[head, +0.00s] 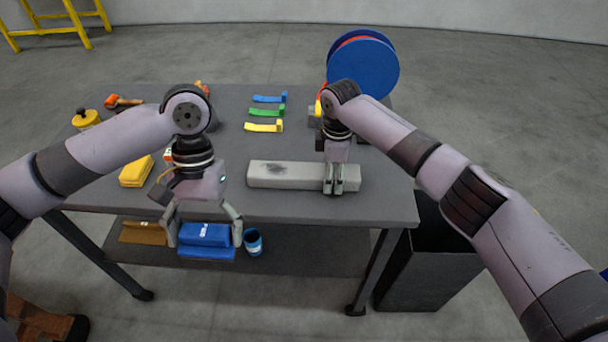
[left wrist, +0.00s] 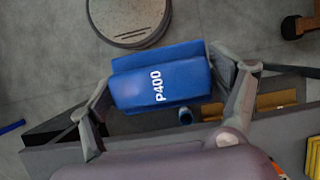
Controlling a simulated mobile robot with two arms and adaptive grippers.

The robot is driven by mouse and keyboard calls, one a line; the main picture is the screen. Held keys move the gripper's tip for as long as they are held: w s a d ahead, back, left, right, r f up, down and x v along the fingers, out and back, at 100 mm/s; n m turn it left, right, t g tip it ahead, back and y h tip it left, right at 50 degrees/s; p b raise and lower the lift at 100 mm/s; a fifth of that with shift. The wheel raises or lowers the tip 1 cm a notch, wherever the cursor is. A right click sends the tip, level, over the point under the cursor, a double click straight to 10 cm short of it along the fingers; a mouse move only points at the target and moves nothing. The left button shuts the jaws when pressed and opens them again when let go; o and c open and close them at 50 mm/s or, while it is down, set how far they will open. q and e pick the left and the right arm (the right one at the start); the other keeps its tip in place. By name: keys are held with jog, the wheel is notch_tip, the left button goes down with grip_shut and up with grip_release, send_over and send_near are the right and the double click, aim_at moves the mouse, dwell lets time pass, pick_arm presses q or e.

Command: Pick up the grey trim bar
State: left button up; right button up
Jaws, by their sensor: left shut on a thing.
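The grey trim bar (head: 290,175) lies flat on the table near its front right, with a dark smudge on its top. My right gripper (head: 334,192) points down at the bar's right part, its fingers close together and covering a bit of it. I cannot tell whether they touch the bar. My left gripper (head: 204,240) is shut on a blue block marked P400 (head: 204,234), held off the table's front edge. In the left wrist view the blue block (left wrist: 160,82) sits between the two fingers.
Blue, green and yellow small tools (head: 266,112) lie mid-table. A yellow block (head: 136,172) and orange-handled tool (head: 122,100) are at the left. A blue spool (head: 365,68) stands at the back right. A dark bin (head: 432,265) stands right of the table. A blue cup (head: 253,243) is below.

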jog(key=c, duration=0.9)
jog(key=shift+c, duration=0.2)
